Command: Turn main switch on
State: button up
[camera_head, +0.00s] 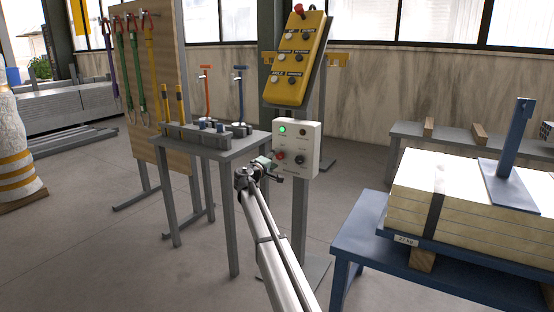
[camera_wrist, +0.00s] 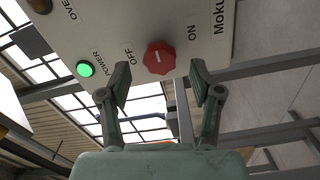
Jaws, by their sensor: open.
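The main switch is a red rotary knob (camera_wrist: 159,58) on the white control box (camera_head: 297,148), with OFF lettered to its left and ON to its right in the wrist view. A short white mark shows on its face; which label it points to is unclear. My gripper (camera_wrist: 160,75) is open, with one finger on either side of the knob and a visible gap to it on both sides. In the head view my gripper (camera_head: 266,167) is at the box's lower left, partly covering that area. A green POWER light (camera_wrist: 85,69) is lit; it also shows in the head view (camera_head: 282,129).
A yellow pendant panel (camera_head: 297,60) with several buttons stands above the box. A grey table (camera_head: 215,148) with tools is close on the left. A blue stand (camera_head: 365,235) with a strapped stack (camera_head: 470,190) is on the right. Open floor lies between.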

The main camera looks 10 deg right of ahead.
jog(key=v, duration=1)
